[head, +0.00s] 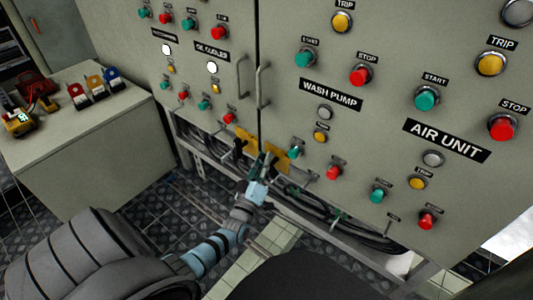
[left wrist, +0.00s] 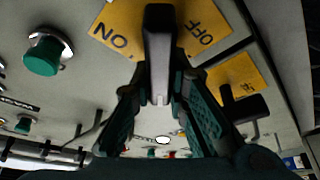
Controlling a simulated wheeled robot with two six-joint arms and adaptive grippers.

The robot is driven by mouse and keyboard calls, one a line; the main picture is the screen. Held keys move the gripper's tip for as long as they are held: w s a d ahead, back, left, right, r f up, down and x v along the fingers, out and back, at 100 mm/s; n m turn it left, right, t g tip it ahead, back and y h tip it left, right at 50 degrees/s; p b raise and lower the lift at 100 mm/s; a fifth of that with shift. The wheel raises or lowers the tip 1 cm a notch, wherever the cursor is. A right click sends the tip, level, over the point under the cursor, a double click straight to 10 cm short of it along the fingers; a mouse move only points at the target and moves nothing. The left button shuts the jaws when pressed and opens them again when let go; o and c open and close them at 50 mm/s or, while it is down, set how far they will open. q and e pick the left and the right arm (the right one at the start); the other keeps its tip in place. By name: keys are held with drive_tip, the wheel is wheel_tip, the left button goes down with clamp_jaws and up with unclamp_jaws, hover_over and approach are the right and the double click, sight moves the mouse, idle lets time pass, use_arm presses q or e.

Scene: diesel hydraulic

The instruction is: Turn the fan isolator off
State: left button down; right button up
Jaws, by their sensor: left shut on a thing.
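A yellow isolator plate (left wrist: 203,24) marked ON and OFF fills the top of the left wrist view, with ON on the left and OFF on the right. Its dark handle (left wrist: 159,40) stands out toward the camera between the two words. My left gripper (left wrist: 160,82) is shut on this handle, one finger on each side. In the head view my left gripper (head: 265,163) is at the lower edge of the grey cabinet, partly covering the yellow plate (head: 276,153). No label naming this isolator as the fan's is readable. My right gripper is not in view.
A second yellow plate (left wrist: 236,72) with a black handle (left wrist: 245,108) sits close beside. Push buttons, such as a green one (left wrist: 42,56), and door handles (head: 263,86) stick out nearby. Cables (head: 335,218) run below the cabinet. A desk (head: 90,150) stands left.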

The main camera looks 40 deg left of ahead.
use_arm(q)
drive_tip(key=n+p, duration=0.1)
drive_tip(key=n, duration=0.1)
drive_tip(key=n+g+y+p, duration=0.1)
drive_tip(key=n, duration=0.1)
drive_tip(key=shift+a+f+g, duration=0.15)
drive_tip(key=shift+a+g, duration=0.05)
drive_tip(key=shift+g, duration=0.1)
drive_tip(key=shift+a+f+n+g+p, duration=0.15)
drive_tip(key=shift+n+g+p, duration=0.25)
drive_tip(key=shift+n, duration=0.6)
drive_tip(key=shift+d+f+n+g+p, duration=0.1)
drive_tip(key=shift+f+n+g+p, duration=0.25)
drive_tip(key=shift+n, duration=0.65)
drive_tip(key=shift+a+f+n+g+p, duration=0.1)
drive_tip(key=shift+n+g+p, duration=0.35)
drive_tip(key=shift+n, duration=0.55)
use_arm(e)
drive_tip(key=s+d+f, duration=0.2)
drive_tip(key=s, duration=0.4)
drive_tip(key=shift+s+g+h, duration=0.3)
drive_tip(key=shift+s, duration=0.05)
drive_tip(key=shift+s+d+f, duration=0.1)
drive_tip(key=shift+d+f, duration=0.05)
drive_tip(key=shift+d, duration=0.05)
